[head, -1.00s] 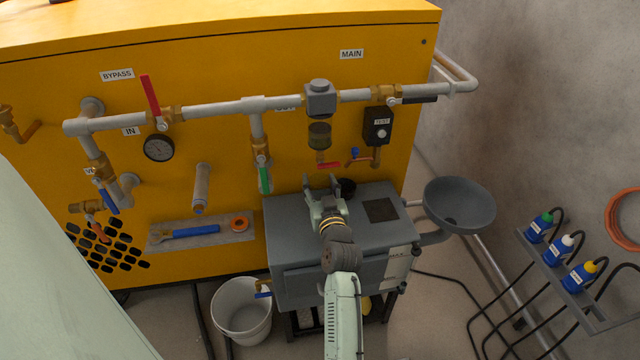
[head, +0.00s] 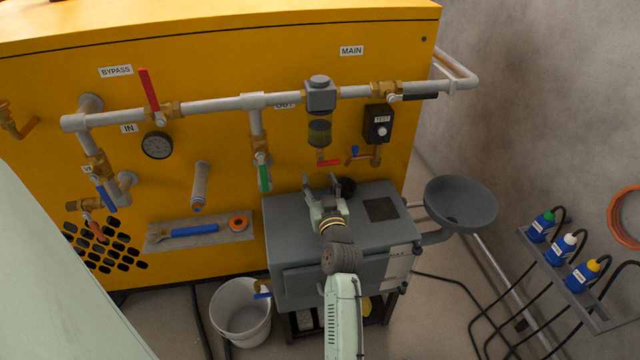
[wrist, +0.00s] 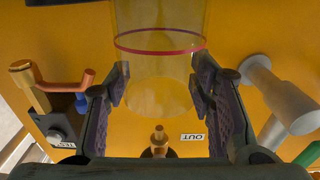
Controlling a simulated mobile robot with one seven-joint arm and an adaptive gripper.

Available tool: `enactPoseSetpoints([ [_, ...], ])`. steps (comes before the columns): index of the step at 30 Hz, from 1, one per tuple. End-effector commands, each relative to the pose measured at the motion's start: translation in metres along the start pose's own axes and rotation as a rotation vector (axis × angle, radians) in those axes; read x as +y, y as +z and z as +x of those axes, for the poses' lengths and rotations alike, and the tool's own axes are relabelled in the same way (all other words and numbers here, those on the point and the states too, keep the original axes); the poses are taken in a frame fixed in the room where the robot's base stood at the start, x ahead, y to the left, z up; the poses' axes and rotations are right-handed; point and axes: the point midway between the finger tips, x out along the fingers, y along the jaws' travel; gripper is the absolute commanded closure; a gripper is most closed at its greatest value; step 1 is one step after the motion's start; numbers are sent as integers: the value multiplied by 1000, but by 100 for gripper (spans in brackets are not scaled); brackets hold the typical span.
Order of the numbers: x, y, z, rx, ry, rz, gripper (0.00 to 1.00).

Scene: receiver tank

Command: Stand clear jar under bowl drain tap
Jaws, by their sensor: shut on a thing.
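The clear jar (wrist: 160,75), with a red ring around it, is between the two fingers of my gripper (wrist: 160,92) in the wrist view. My gripper is shut on it. In the head view my gripper (head: 322,184) is above the grey cabinet, below and in front of the filter bowl (head: 319,133). The jar is hard to make out there. The bowl drain tap (head: 327,163) has a red handle and hangs under the bowl. In the upside-down wrist view a brass fitting (wrist: 158,140) shows beyond the jar; I cannot tell the gap between them.
The test valve (head: 376,155) is right of the drain tap. A green-handled valve (head: 264,178) is left. A grey basin (head: 461,204) stands right.

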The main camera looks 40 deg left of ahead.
Motion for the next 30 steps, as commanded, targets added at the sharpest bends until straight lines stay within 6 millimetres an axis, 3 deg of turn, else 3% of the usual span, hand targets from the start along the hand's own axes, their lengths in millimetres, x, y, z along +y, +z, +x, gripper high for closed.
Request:
enactPoseSetpoints([
  [1, -1, 24, -1, -39, -2, 1, 84],
  [8, -1, 24, -1, -40, -3, 0, 84],
  [9, -1, 24, -1, -40, -3, -1, 49],
  [19, -1, 25, -1, -40, -3, -1, 27],
  [30, -1, 25, -5, -40, -2, -1, 27],
])
